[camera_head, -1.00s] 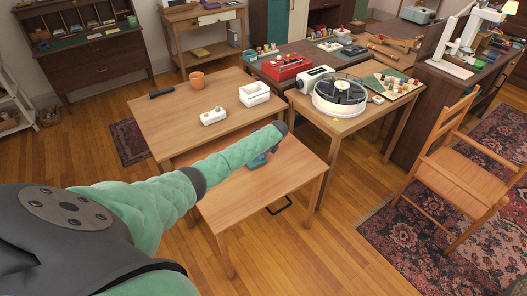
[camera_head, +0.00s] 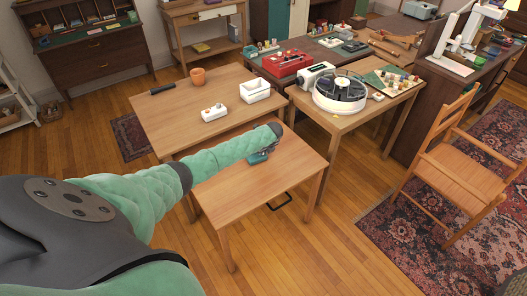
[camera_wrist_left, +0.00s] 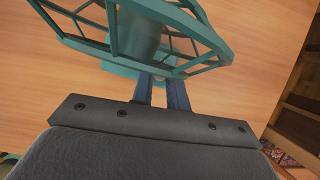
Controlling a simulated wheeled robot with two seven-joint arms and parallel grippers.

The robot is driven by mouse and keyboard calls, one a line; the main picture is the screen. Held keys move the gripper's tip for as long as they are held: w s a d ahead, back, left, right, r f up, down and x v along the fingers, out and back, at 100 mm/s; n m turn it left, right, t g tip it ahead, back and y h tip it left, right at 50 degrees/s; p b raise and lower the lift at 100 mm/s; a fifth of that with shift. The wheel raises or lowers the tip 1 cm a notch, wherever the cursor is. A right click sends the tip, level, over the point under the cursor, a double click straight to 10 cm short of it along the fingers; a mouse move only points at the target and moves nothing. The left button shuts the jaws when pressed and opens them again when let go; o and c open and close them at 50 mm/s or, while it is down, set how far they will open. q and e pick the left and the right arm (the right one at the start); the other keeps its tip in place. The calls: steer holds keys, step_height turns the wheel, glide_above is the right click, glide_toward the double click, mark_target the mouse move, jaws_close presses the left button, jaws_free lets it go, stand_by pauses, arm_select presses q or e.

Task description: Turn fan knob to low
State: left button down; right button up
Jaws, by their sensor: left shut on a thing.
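The teal fan (camera_wrist_left: 198,50) fills the top of the left wrist view, with its barred cage and round hub above the wooden table. In the head view only a small teal part of the fan (camera_head: 262,155) shows, beside my left forearm and wrist, on the near table. My left gripper (camera_wrist_left: 163,82) reaches under the cage with its two blue-grey fingers close together. They are shut on a small part low on the fan, apparently the fan knob, which is mostly hidden by the fingers and cage. The knob's setting cannot be read. My right gripper is not in view.
The near table (camera_head: 265,190) is otherwise bare. A round white device (camera_head: 340,95) stands on the right table. A wooden chair (camera_head: 455,165) stands farther right.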

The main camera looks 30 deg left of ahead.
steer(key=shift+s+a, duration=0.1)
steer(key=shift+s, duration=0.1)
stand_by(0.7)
arm_select(q)
steer(key=c, duration=1.4)
jaws_free()
steer(key=shift+o, duration=0.2)
steer(key=shift+d+r, duration=0.15)
steer(key=shift+r, duration=0.45)
steer(key=b+v, duration=0.2)
steer(key=v, duration=0.4)
steer(key=shift+d+r, duration=0.2)
steer(key=shift+r, duration=0.05)
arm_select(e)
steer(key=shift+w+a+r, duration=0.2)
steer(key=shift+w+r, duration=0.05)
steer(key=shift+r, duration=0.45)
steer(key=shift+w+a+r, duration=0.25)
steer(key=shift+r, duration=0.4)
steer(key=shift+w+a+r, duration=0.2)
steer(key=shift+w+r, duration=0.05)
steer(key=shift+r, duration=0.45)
arm_select(q)
steer(key=shift+s, duration=0.1)
